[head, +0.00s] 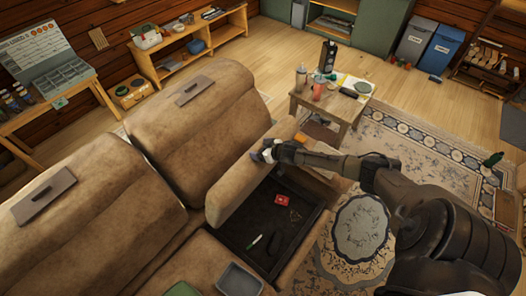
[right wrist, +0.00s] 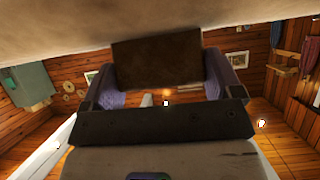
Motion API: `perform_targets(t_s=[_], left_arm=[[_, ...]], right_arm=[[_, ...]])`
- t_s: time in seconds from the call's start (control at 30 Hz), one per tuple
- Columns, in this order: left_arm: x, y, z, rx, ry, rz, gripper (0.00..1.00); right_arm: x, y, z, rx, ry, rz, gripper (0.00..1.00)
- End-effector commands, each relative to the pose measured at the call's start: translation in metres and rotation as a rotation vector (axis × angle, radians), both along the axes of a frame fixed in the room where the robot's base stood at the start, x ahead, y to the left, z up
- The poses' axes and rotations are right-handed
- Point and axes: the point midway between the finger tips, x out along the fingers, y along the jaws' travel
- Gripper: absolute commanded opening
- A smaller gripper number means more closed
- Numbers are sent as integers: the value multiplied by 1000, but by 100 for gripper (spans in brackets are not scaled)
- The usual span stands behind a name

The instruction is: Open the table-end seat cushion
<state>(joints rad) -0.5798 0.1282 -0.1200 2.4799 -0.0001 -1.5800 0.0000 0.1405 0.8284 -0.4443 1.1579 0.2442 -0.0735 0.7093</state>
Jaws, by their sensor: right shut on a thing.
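The table-end seat cushion (head: 240,180) of the brown sofa is tilted up, with a dark storage compartment (head: 243,238) open in front of it. My right gripper (head: 268,152) is at the cushion's raised edge. In the right wrist view, the gripper (right wrist: 160,80) is shut on a brown pull tab (right wrist: 156,62) between its purple-padded fingers, and the cushion (right wrist: 150,14) fills the top. A red item (head: 281,201), a pen-like item (head: 254,244) and thin glasses-like frames (head: 295,215) lie in the compartment. My left gripper is not in view.
A small wooden table (head: 337,112) with bottles and cups stands beyond the sofa end. A grey tray (head: 239,279) sits on the near seat. A patterned rug (head: 420,150) covers the floor at right. My right arm reaches over the rug.

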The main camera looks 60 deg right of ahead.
Motion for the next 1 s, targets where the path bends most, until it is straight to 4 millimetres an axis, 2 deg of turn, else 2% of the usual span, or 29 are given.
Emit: perform_targets(t_s=[0.27,0.3,0.43,0.77,1.0], left_arm=[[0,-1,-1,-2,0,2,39],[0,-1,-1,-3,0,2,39],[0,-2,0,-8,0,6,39],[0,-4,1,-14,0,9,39],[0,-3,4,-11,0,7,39]], right_arm=[[-2,0,-3,-1,6,-1,42],[-2,0,-4,-1,6,-1,87],[-2,0,-3,-1,5,0,99],[-4,0,-1,0,4,0,100],[-25,2,11,0,5,0,100]])
